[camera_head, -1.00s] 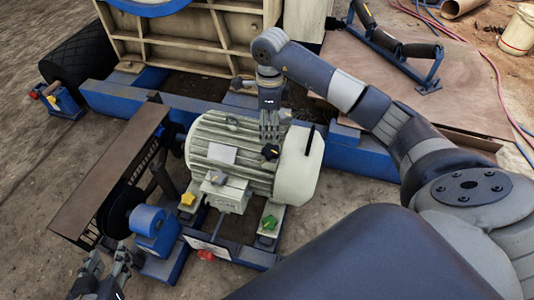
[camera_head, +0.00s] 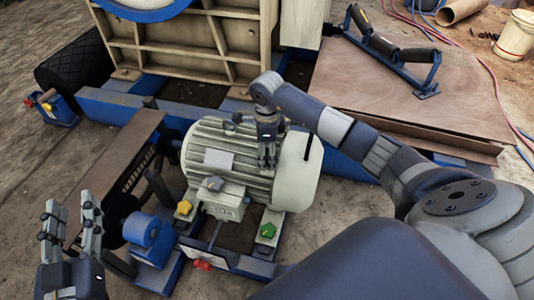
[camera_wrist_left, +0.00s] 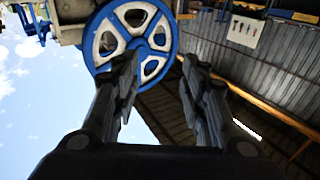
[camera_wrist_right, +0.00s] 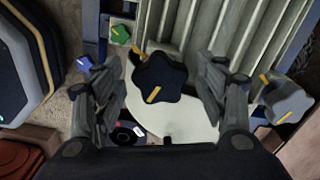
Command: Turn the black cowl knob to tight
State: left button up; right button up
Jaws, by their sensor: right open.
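The black cowl knob (camera_wrist_right: 162,70) is a dark lobed knob with a yellow mark at its lower edge. It lies between the spread fingers of my right gripper (camera_wrist_right: 160,88) in the right wrist view, with a gap on both sides. In the head view my right gripper (camera_head: 268,160) points down over the pale motor (camera_head: 294,180) and hides the knob. My left gripper (camera_head: 70,215) is open and raised at the lower left, away from the motor. In the left wrist view its fingers (camera_wrist_left: 155,85) are apart with nothing between them.
Near the motor are a yellow knob (camera_head: 183,207), a green knob (camera_head: 267,230), a red knob (camera_head: 202,264) and a grey-blue knob (camera_head: 213,183). A brown belt guard (camera_head: 118,160) stands left of the motor. A grey knob (camera_wrist_right: 287,100) is right of my right gripper.

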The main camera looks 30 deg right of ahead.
jog(key=c, duration=1.1)
jog(key=shift+o, duration=0.2)
